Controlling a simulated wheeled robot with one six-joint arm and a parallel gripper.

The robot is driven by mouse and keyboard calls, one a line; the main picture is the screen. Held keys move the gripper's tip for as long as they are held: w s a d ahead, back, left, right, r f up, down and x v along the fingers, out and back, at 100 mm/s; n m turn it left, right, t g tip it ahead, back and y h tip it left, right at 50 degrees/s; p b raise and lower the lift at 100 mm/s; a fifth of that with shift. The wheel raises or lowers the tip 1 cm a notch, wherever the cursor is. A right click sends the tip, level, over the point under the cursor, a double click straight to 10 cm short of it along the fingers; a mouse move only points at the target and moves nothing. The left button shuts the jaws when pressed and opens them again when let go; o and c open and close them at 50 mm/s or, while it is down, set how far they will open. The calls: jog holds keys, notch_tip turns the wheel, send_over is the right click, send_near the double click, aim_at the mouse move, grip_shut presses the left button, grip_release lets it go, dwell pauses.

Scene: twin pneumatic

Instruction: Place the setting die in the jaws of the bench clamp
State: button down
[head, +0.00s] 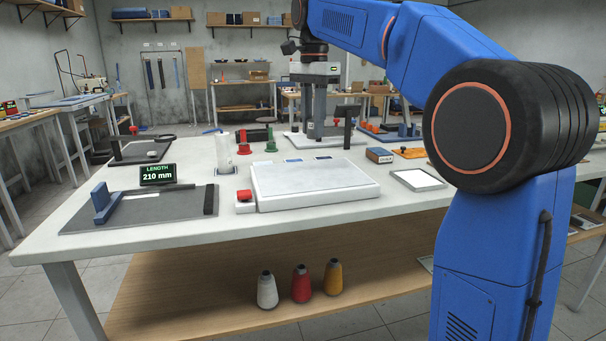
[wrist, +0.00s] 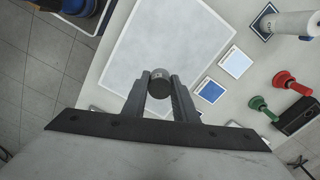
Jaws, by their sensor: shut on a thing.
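My gripper (head: 316,134) hangs over the back part of the bench, behind the white slab in the head view. In the wrist view my gripper (wrist: 160,88) is shut on a short dark grey cylinder with a lighter round end, which I take for the setting die (wrist: 159,84). The die sits between the two fingertips, above the bench top. In the head view the die is too small to make out between the fingers. I cannot tell for certain which fixture is the bench clamp; a blue fixture (head: 403,131) stands at the back right.
The white slab (head: 315,182) has a red button (head: 244,195) at its left. A red stamp (head: 243,142), a green stamp (head: 271,146) and a white roll (head: 223,151) stand left of my gripper. A length display (head: 158,174) is further left. The front bench edge is clear.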

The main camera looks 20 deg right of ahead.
aim_at(309, 138)
jog(key=f, duration=0.2)
jog(key=a+f, duration=0.1)
jog(key=f, duration=0.1)
jog(key=shift+f, duration=0.3)
jog(key=shift+d+f, duration=0.15)
jog(key=shift+f, duration=2.35)
jog(key=c, duration=1.4)
grip_release()
jog(key=shift+f, duration=0.1)
jog(key=shift+c, duration=0.2)
notch_tip(309, 138, up, 12)
jog(key=shift+r, duration=0.15)
jog(key=shift+s, duration=0.1)
